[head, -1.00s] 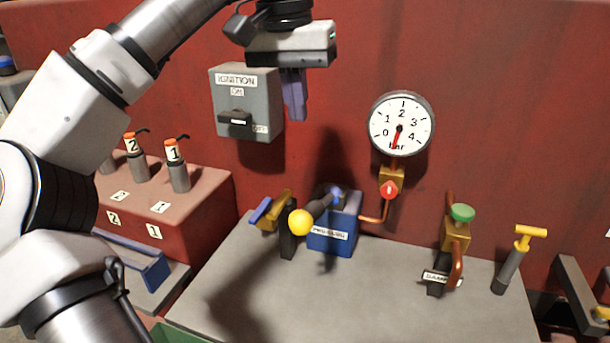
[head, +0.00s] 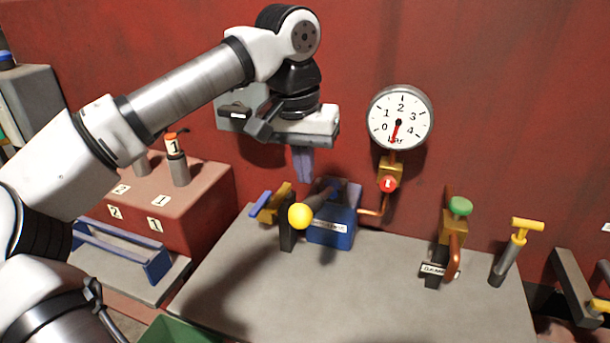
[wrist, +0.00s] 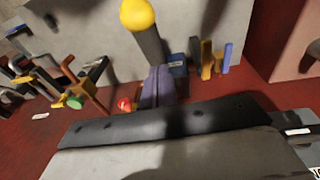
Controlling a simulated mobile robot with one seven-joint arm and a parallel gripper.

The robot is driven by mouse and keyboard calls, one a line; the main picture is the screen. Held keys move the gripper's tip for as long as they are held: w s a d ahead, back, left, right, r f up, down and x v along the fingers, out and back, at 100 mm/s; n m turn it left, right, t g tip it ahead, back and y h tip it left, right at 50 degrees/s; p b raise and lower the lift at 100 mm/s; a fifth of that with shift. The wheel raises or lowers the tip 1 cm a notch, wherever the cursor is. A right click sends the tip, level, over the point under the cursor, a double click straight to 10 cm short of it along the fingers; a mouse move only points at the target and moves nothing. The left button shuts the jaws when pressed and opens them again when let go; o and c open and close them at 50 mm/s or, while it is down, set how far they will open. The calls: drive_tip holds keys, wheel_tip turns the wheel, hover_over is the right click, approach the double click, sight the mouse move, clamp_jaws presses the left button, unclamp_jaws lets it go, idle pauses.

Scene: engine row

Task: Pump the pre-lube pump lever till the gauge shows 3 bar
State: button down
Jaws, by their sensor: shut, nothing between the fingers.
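The blue pre-lube pump (head: 332,232) stands on the grey bench against the red wall. Its dark lever (head: 322,200) ends in a yellow ball knob (head: 300,216) toward me. The knob also shows at the top of the wrist view (wrist: 137,14), with the lever running down from it. The white gauge (head: 400,117) is above right of the pump; its red needle points down and slightly left, below the 0 mark. My gripper (head: 303,176) is shut and empty, fingers down, just above the lever and apart from the knob. Its purple fingers show in the wrist view (wrist: 157,87).
A red-knobbed brass valve (head: 389,182) is under the gauge. A green-knobbed valve (head: 460,206) and yellow T-handle (head: 527,224) stand to the right. A yellow-and-blue fitting (head: 272,204) is left of the pump. The bench front (head: 350,300) is clear.

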sight(299, 213)
drive_tip(key=shift+s+f, duration=0.5)
drive_tip(key=shift+f, duration=0.4)
drive_tip(key=f+t+b, duration=0.1)
drive_tip(key=b, duration=0.2)
drive_tip(key=s+f+t+h+b, duration=0.1)
drive_tip(key=f+b, duration=0.1)
drive_tip(key=b, duration=0.1)
drive_tip(key=s+a+f+t+b, duration=0.1)
drive_tip(key=f+t+b, duration=0.1)
drive_tip(key=b, duration=0.1)
drive_tip(key=shift+s+h, duration=0.2)
drive_tip(key=shift+h, duration=0.1)
wheel_tip(299, 213, down, 10)
drive_tip(key=s+t+h+b, duration=0.1)
drive_tip(key=t+b, duration=0.3)
drive_tip(key=b, duration=1.1)
drive_tip(key=shift+s+a+r+h, duration=0.15)
drive_tip(key=shift+s+a+h, duration=0.15)
drive_tip(key=shift+s, duration=0.1)
drive_tip(key=shift+s+d+b, duration=0.1)
drive_tip(key=shift+b, duration=0.2)
